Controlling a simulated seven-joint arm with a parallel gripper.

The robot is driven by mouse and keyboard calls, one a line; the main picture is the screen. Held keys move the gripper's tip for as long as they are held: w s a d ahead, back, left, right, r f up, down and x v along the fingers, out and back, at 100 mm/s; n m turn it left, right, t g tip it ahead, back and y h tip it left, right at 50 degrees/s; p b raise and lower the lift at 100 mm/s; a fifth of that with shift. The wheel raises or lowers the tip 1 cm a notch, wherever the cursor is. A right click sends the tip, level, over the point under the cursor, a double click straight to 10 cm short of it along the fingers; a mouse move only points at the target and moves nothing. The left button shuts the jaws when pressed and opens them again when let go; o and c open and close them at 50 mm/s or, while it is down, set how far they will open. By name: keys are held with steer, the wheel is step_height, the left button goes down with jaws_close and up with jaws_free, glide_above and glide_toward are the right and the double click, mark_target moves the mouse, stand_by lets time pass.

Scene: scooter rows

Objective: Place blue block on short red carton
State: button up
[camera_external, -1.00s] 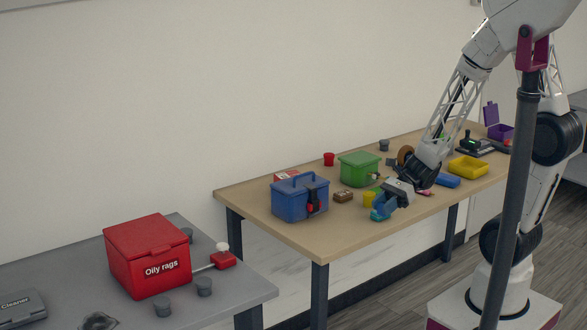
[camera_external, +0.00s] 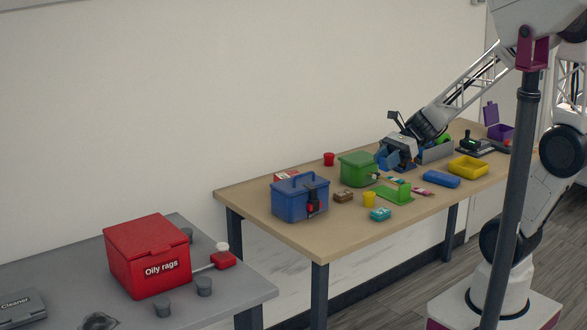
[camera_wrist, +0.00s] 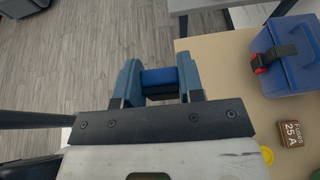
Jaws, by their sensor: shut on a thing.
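My gripper (camera_external: 385,160) is over the back part of the wooden table, close to the right of the green box. In the wrist view, my gripper (camera_wrist: 160,66) has its two blue fingers shut on a blue block (camera_wrist: 160,77) held between the tips. In the external view I cannot tell the block from the blue fingers. A red carton (camera_external: 285,175) with a pale marking stands at the table's back left. It is partly hidden behind the blue toolbox, and its height is hard to judge. I do not see it in the wrist view.
The blue toolbox (camera_external: 300,197) and green box (camera_external: 359,169) are tall obstacles. A red cup (camera_external: 329,159), brown fuse box (camera_external: 343,196), yellow cup (camera_external: 369,199), teal box (camera_external: 380,214) and blue case (camera_external: 441,179) lie around. The table's front left corner is clear.

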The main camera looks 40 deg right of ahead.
steer(key=w+r, duration=0.2)
steer(key=w, duration=1.4)
glide_above(288, 175)
step_height(288, 175, down, 2)
steer(key=f, duration=0.1)
step_height(288, 175, down, 4)
steer(key=shift+w+d+f, duration=0.1)
steer(key=shift+d+f, duration=0.05)
steer(key=shift+f, duration=0.05)
steer(key=shift+f, duration=3.1)
steer(key=shift+f, duration=1.9)
steer(key=shift+f, duration=0.1)
